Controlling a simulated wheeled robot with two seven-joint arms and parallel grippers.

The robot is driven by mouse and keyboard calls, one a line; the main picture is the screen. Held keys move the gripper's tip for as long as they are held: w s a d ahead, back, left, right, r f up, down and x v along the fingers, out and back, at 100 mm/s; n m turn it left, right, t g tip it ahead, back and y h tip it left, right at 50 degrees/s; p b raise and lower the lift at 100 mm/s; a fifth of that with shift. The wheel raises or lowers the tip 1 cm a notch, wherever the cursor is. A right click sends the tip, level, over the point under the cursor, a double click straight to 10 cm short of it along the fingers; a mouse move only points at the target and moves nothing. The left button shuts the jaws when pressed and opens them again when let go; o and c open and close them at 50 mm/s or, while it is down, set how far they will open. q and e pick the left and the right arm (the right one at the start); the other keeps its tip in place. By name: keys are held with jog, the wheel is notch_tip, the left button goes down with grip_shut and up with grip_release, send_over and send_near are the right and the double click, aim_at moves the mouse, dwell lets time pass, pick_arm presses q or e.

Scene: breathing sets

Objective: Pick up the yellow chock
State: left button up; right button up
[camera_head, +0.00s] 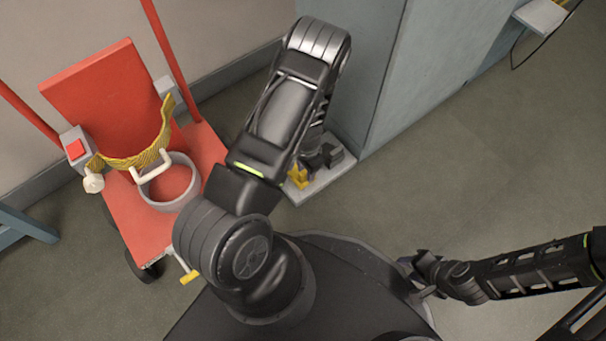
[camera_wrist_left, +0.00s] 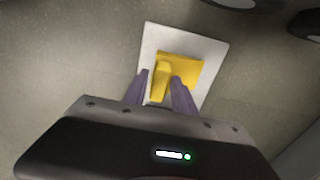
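The yellow chock (camera_head: 299,177) sits on a small pale platform (camera_head: 318,187) at the foot of a grey-blue cabinet, partly hidden by my left arm in the head view. In the left wrist view the chock (camera_wrist_left: 177,72) lies on the pale square plate (camera_wrist_left: 213,52). My left gripper (camera_wrist_left: 160,78) has its fingers apart, on either side of the chock's near narrow part; I cannot tell whether they touch it. My right gripper (camera_head: 418,275) looks open and empty, low over my base at the right.
A red cart (camera_head: 105,95) with a grey ring (camera_head: 170,183) and a yellow strap (camera_head: 140,155) stands at the left. The grey-blue cabinet (camera_head: 365,65) rises right behind the platform. The floor at the right is mostly clear.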

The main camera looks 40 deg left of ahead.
pick_arm(q)
grip_shut()
dwell(1.1)
